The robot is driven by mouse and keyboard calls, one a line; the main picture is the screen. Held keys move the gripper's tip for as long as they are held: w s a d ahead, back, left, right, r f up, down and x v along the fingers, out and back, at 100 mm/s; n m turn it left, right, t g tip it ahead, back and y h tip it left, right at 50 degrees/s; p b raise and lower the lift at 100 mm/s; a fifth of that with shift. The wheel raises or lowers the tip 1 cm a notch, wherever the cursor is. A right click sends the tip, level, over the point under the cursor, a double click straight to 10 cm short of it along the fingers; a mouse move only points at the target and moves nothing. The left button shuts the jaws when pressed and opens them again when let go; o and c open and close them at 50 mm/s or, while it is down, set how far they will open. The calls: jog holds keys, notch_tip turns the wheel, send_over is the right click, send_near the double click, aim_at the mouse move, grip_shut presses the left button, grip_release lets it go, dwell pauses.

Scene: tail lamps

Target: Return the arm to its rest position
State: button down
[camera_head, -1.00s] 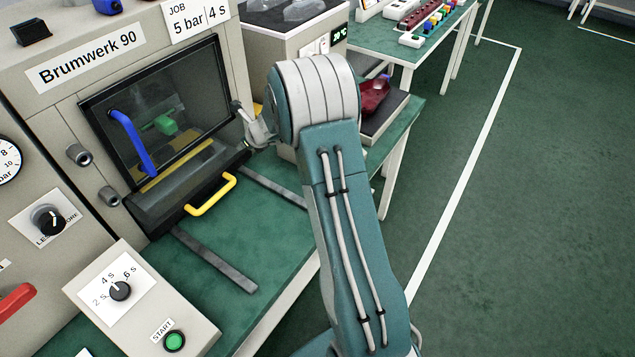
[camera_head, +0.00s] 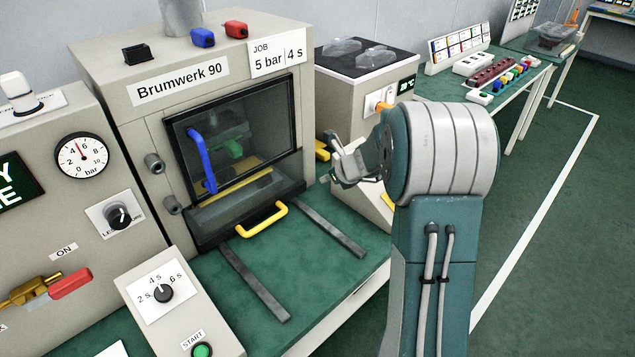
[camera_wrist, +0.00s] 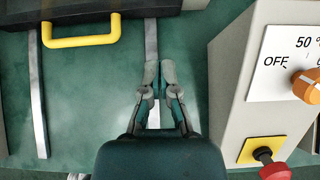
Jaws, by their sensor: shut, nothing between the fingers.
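My gripper (camera_head: 334,166) is shut and empty in the head view, in front of my folded arm (camera_head: 440,155) and right of the press window. In the wrist view my gripper (camera_wrist: 159,80) has its fingertips together over the green bench top (camera_wrist: 90,95), with nothing between them. The Brumwerk 90 press (camera_head: 180,113) stands left of it, apart from the fingers. Its dark window (camera_head: 250,125) is in place above the yellow handle (camera_head: 262,219), which also shows in the wrist view (camera_wrist: 80,42).
A beige heater unit (camera_head: 345,92) with an orange knob (camera_wrist: 306,86) and red button (camera_wrist: 275,171) stands close on the right. Two metal rails (camera_head: 255,283) lie on the bench. A control box (camera_head: 180,310) is in front. Green floor on the right is clear.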

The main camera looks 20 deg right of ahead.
jog(key=s+a+r+n+g, duration=0.2)
jog(key=s+a+r+n, duration=1.05)
jog(key=s+n, duration=0.2)
jog(key=s+a+r+n+h, duration=0.1)
jog(key=s+n, duration=0.7)
jog(key=s, duration=0.1)
jog(key=s+a+r+n+h, duration=0.1)
jog(key=s+n+h, duration=0.1)
jog(key=s+n, duration=0.7)
jog(key=shift+s+a+g, duration=0.3)
jog(key=shift+s+g, duration=0.1)
jog(key=shift+s, duration=0.25)
jog(key=shift+a+n, duration=0.15)
jog(key=shift+n, duration=0.2)
